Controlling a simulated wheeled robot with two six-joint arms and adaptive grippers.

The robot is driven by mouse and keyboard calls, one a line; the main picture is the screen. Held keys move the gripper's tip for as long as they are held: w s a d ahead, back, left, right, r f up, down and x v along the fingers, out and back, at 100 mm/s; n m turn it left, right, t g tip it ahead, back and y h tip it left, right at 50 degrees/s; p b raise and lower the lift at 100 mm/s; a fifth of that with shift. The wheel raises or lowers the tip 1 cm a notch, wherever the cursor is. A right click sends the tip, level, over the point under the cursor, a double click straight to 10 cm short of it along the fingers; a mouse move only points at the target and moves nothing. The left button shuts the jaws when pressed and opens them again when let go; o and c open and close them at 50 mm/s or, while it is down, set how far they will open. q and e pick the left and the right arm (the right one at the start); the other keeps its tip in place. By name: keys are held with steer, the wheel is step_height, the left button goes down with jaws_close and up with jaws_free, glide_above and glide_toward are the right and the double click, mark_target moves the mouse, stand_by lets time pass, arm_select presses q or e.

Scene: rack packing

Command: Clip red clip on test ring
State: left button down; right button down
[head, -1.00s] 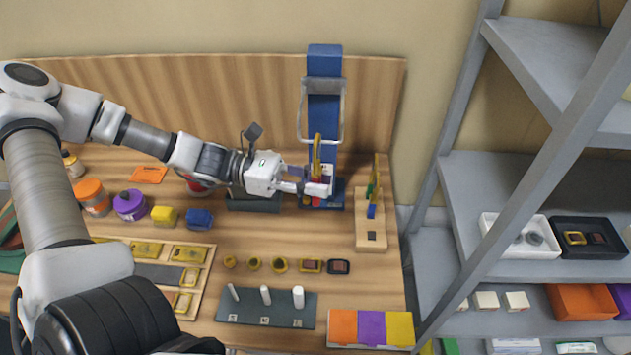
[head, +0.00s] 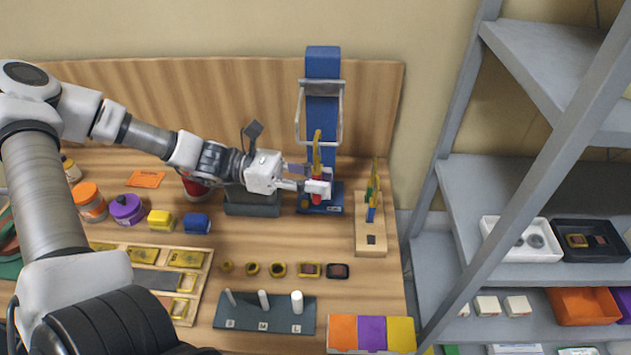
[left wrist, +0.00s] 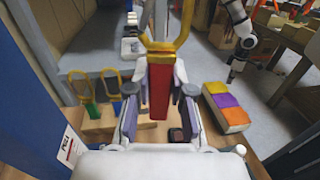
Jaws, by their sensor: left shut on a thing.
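My left gripper (head: 316,186) is shut on the red clip (left wrist: 159,90), a red body with a yellow loop pointing up. In the head view its yellow loop (head: 317,150) stands upright in front of the blue post (head: 322,70). A grey metal ring (head: 341,112), apparently the test ring, hangs on that post above the gripper. The clip's loop overlaps the ring's lower end in the picture; I cannot tell whether they touch. In the left wrist view a white arm (left wrist: 240,25), probably my right one, shows; its gripper state is unclear.
A wooden stand (head: 369,243) with green and blue clips is right of the post. The blue post base (head: 333,206) lies below my gripper. Coloured boxes (head: 371,333) and a peg board (head: 264,315) are at the front. A grey shelf (head: 470,200) stands at the right.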

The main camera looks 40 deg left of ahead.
arm_select(q)
steer(key=shift+w+a+b, duration=0.25)
steer(key=shift+w+b, duration=0.4)
stand_by(0.6)
steer(key=shift+w+f+b, duration=0.1)
steer(key=shift+f+b, duration=0.7)
steer(key=shift+b, duration=0.05)
steer(key=c, duration=1.9)
jaws_free()
steer(key=shift+s+f, duration=0.2)
steer(key=shift+f, duration=0.05)
